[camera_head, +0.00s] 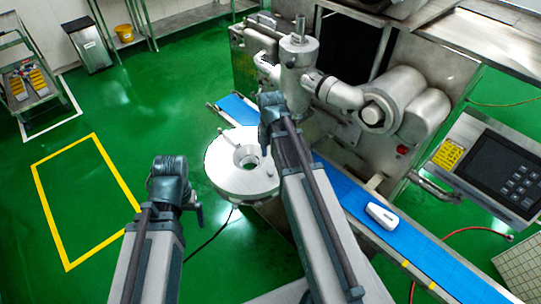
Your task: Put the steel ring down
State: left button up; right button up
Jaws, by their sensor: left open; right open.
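A grey steel ring (247,156) appears to lie on a round white table (225,178) left of the machine, around a dark central opening. Its right side is close to my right arm. My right gripper (267,118) is open and empty, above the right edge of the round table; its fingers are small and partly hidden by the arm. My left gripper (195,209) is open and empty, over the green floor to the lower left of the round table, apart from the ring. Its fingertips are hard to make out.
A blue conveyor belt (345,190) runs diagonally beside the round table, with a white device (382,215) on it. The steel machine (340,95) stands behind, with a control panel (495,168) at right. A cart (28,85) and a bin (90,45) stand far left. The left floor is clear.

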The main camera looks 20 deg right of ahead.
notch_tip(320, 180, up, 4)
jog(key=p, duration=0.3)
pick_arm(q)
jog(key=shift+r, duration=2.1)
pick_arm(e)
jog(key=s+a+m, duration=0.6)
jog(key=a+m, duration=0.3)
jog(key=s+a+m+h, duration=0.1)
jog(key=s+a+m, duration=0.5)
jog(key=a+m, duration=0.3)
jog(key=shift+s+a+r, duration=0.2)
jog(key=shift+s+a, duration=0.2)
jog(key=shift+a, duration=0.2)
pick_arm(q)
notch_tip(320, 180, down, 10)
jog(key=b, duration=0.9)
jog(key=shift+b, duration=0.4)
pick_arm(e)
notch_tip(320, 180, down, 10)
